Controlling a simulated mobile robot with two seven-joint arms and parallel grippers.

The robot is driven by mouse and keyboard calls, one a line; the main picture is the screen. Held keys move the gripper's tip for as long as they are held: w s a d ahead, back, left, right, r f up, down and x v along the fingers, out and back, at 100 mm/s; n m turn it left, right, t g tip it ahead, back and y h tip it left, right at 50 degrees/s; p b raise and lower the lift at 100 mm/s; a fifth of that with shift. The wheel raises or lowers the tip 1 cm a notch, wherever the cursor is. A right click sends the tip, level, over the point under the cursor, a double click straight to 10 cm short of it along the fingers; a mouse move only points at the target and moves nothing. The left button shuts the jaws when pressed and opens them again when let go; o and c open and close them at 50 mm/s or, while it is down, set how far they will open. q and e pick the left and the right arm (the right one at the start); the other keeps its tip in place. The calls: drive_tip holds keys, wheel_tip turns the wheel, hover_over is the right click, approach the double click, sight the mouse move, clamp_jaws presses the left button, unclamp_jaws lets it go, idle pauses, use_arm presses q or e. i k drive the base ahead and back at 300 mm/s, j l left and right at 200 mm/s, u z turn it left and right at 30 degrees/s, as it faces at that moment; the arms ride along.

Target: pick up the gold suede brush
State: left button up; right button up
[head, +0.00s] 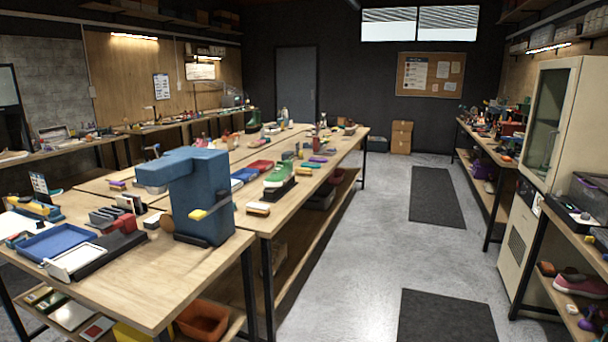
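I cannot pick out the gold suede brush for certain. A small tan-topped brush with pale bristles (258,208) lies near the right edge of the long wooden table, just right of a big blue machine. A yellow piece (199,214) shows at the front of the blue machine (205,192); I cannot tell whether it is a part of it. Neither of my grippers shows in the head view.
The near table (160,285) holds a blue tray (60,241) and several small items. A green shoe (277,175) stands farther along. The floor aisle (350,260) is clear, with dark mats (437,195). A cream cabinet (545,130) and shelves line the right side.

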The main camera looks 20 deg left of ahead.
sight(303, 172)
drive_tip(key=i, duration=2.4)
drive_tip(key=i+u, duration=0.15)
drive_tip(key=i, duration=0.55)
drive_tip(key=i+l+u, duration=0.2)
drive_tip(key=i, duration=0.45)
drive_tip(key=i+l+u, duration=0.15)
drive_tip(key=i+u, duration=0.25)
drive_tip(key=i+l+u, duration=0.4)
drive_tip(key=i, duration=0.15)
drive_tip(key=j, duration=0.1)
